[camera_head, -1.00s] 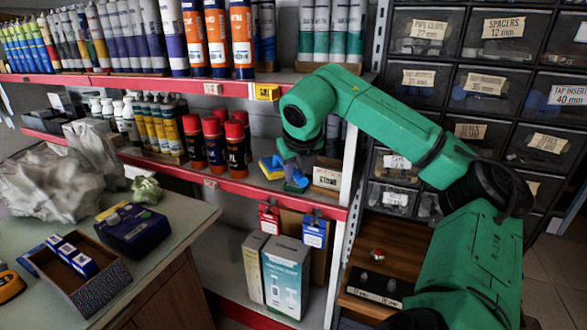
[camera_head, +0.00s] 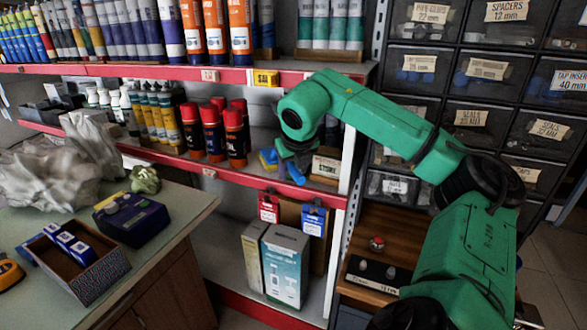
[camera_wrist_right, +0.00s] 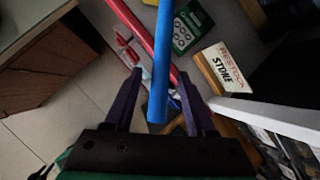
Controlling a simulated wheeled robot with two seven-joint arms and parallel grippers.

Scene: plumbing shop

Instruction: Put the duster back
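In the right wrist view a blue rod (camera_wrist_right: 161,60), which looks like the duster's handle, runs up out of the picture; its near end lies between my right fingers. My right gripper (camera_wrist_right: 160,82) is open around it, with a gap on both sides. I cannot tell whether that item is part of the duster, whose head is not clearly visible. My left gripper is not in view.
Red-capped cans (camera_head: 210,135) stand left of my right gripper, and a labelled box (camera_head: 326,167) right of it. The red shelf edge (camera_head: 215,172) runs below. Boxes (camera_head: 286,268) stand on the lower shelf. Drawers (camera_head: 420,70) fill the right. A counter (camera_head: 185,205) stands left.

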